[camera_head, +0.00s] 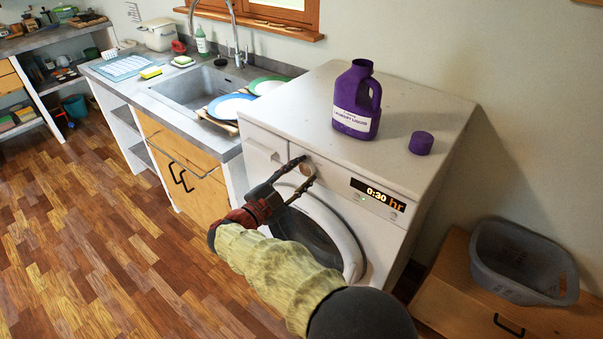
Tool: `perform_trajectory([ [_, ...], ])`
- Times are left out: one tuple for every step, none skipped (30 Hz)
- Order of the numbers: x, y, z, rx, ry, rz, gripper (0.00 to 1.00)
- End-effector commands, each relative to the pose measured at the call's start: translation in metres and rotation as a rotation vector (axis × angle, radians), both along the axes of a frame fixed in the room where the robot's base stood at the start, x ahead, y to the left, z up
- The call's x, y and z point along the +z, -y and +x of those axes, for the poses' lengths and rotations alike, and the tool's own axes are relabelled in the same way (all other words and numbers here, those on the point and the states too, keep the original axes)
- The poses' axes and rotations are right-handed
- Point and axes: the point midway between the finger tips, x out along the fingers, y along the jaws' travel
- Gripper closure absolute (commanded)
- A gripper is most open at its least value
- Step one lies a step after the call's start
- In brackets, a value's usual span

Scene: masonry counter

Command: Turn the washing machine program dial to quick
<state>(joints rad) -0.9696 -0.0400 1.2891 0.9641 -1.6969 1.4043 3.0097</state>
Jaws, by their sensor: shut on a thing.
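The white washing machine (383,222) stands at the right end of the counter. Its program dial (306,168) is a small round knob on the front panel, left of a lit display (377,194) that reads "0:30 hr". My gripper (307,170) is at the dial, with one dark finger above it and one below, shut on it. The dial's markings are too small to read. My arm comes up from below and hides part of the round door (352,252).
A purple laundry liquid bottle (358,100) and its cap (421,143) stand apart on the machine top. Left are a detergent drawer (264,158) and the sink (190,90) with plates beside it. A grey basket (522,262) sits on a wooden cabinet at right.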

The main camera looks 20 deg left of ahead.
Motion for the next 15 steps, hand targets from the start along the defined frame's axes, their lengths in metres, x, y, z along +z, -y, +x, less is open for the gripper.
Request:
perform_trajectory([
  [-0.0033,-0.0003,-0.0004,0.002,-0.005,-0.002,0.61],
  [-0.0032,-0.0003,-0.0004,0.001,-0.004,-0.003,0.59],
  [-0.0029,-0.0003,-0.0004,0.001,-0.004,-0.003,0.57],
  [-0.0027,-0.0003,-0.0003,0.001,-0.004,-0.003,0.55],
  [-0.0024,-0.0003,-0.0003,0.001,-0.004,-0.002,0.54],
  [-0.0020,-0.0003,-0.0003,0.001,-0.003,-0.002,0.52],
  [-0.0018,-0.0002,-0.0002,0.001,-0.003,-0.002,0.50],
  [-0.0016,-0.0002,-0.0002,0.001,-0.002,-0.001,0.48],
  [-0.0013,-0.0002,-0.0001,0.001,-0.002,-0.001,0.46],
  [-0.0011,-0.0002,-0.0001,0.001,-0.001,-0.002,0.44],
  [-0.0010,-0.0002,-0.0001,0.001,-0.001,-0.002,0.43],
  [-0.0009,-0.0001,-0.0002,0.001,-0.001,-0.002,0.43],
  [-0.0008,-0.0001,-0.0001,0.001,-0.001,-0.002,0.43],
  [-0.0007,-0.0002,0.0000,0.001,-0.001,-0.001,0.43],
  [-0.0006,-0.0002,0.0000,0.001,-0.001,-0.001,0.43],
])
